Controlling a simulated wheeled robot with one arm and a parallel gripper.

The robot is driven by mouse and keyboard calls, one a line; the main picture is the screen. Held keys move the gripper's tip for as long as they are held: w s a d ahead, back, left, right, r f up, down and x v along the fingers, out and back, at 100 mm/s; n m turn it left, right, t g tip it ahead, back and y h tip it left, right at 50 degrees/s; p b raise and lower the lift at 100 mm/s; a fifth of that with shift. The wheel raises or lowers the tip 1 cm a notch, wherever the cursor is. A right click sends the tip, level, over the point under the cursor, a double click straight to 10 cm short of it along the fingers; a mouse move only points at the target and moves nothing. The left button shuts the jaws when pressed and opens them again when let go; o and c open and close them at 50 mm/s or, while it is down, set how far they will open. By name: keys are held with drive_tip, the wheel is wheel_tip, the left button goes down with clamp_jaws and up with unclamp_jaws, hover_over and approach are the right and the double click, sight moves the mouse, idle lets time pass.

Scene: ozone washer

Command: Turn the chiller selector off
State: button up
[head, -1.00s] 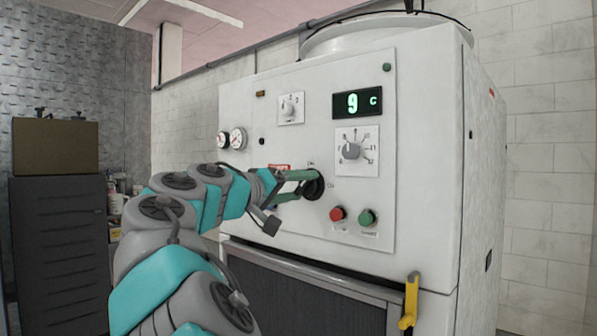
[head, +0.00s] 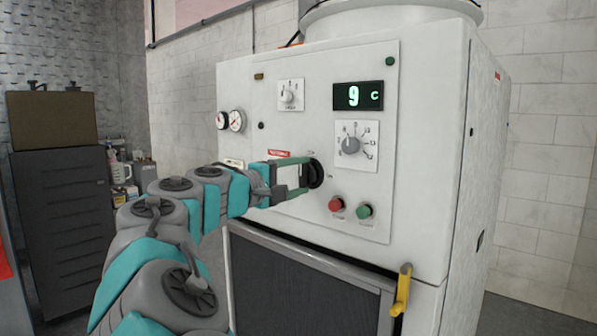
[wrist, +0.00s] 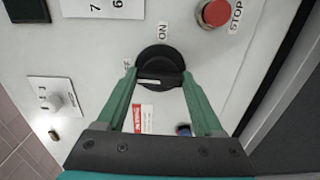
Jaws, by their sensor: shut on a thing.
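The chiller selector is a round black knob (head: 317,172) with a raised bar, on the white control panel (head: 385,110). It also shows in the wrist view as a black knob (wrist: 158,60). My gripper (head: 306,174) is shut on the selector's bar, one green finger at each end in the wrist view (wrist: 159,79). A white mark on the bar lies toward the left finger there. The "ON" label (wrist: 163,30) is above the knob in that view. Another label beside the left fingertip is partly hidden, probably "OFF".
A red STOP button (head: 335,203) and a green button (head: 364,210) sit below right of the selector. A temperature dial (head: 350,145) and a display reading 9 C (head: 358,96) are above. A yellow handle (head: 402,290) sticks out at lower right.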

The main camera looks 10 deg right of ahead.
drive_tip(key=shift+n, duration=0.3)
drive_tip(key=o, duration=1.4)
drive_tip(key=shift+a, duration=0.1)
drive_tip(key=shift+b+v, duration=0.45)
drive_tip(key=shift+v, duration=3.4)
